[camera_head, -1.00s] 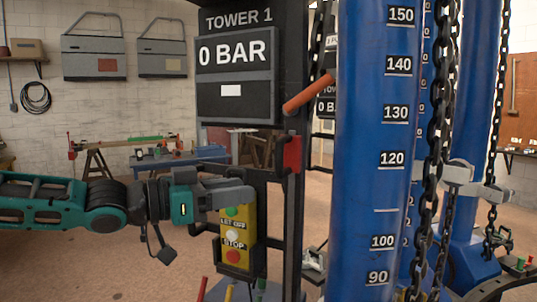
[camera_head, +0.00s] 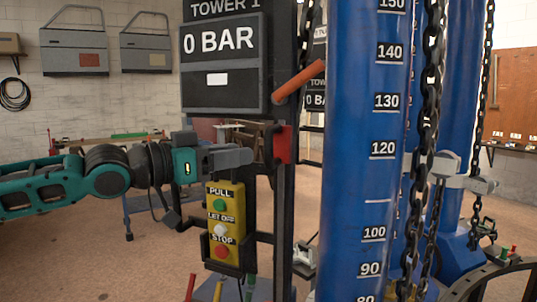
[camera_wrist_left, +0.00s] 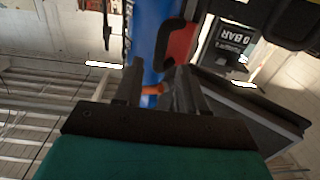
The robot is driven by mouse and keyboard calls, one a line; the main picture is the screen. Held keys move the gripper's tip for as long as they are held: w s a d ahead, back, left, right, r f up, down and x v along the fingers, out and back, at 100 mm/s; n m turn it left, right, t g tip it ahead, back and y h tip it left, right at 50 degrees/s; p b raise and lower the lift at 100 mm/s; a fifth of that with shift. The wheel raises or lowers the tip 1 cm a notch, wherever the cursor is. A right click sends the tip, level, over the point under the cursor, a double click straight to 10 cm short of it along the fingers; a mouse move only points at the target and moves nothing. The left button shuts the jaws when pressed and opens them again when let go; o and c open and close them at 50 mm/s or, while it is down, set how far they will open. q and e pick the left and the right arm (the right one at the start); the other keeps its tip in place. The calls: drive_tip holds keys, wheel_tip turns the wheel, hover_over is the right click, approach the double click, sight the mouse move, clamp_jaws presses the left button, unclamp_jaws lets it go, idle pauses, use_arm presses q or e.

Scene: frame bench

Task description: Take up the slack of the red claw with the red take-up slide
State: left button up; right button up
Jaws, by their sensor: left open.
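A red block on the dark upright post (camera_head: 283,145), which looks like the red take-up slide, sits under the orange lever (camera_head: 299,82). In the wrist view a red part (camera_wrist_left: 183,40) shows just beyond the fingertips. My left gripper (camera_head: 254,156) is level with the block, just to its left, fingers pointing at it. In the wrist view its two fingers (camera_wrist_left: 160,74) stand apart with nothing held between them. Whether it touches the block I cannot tell. I cannot make out a red claw. My right gripper is not in view.
A yellow push-button box (camera_head: 224,226) hangs just below my left gripper. The tower display (camera_head: 218,40) reads 0 BAR above it. A blue scaled column (camera_head: 365,150) and a hanging chain (camera_head: 431,110) stand to the right. Coloured handles (camera_head: 218,291) stick up at the bottom.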

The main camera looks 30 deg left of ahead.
sight(265, 150)
use_arm(q)
drive_tip(key=p+x, duration=0.1)
drive_tip(key=x, duration=0.1)
drive_tip(key=shift+w+d+r+p, duration=0.15)
drive_tip(key=shift+w+d+p, duration=0.05)
drive_tip(key=shift+w+p, duration=0.15)
drive_tip(key=p+x, duration=0.1)
drive_tip(key=x, duration=0.2)
drive_tip(key=shift+w, duration=0.2)
drive_tip(key=shift+p+x, duration=0.3)
drive_tip(key=shift+x, duration=0.6)
clamp_jaws()
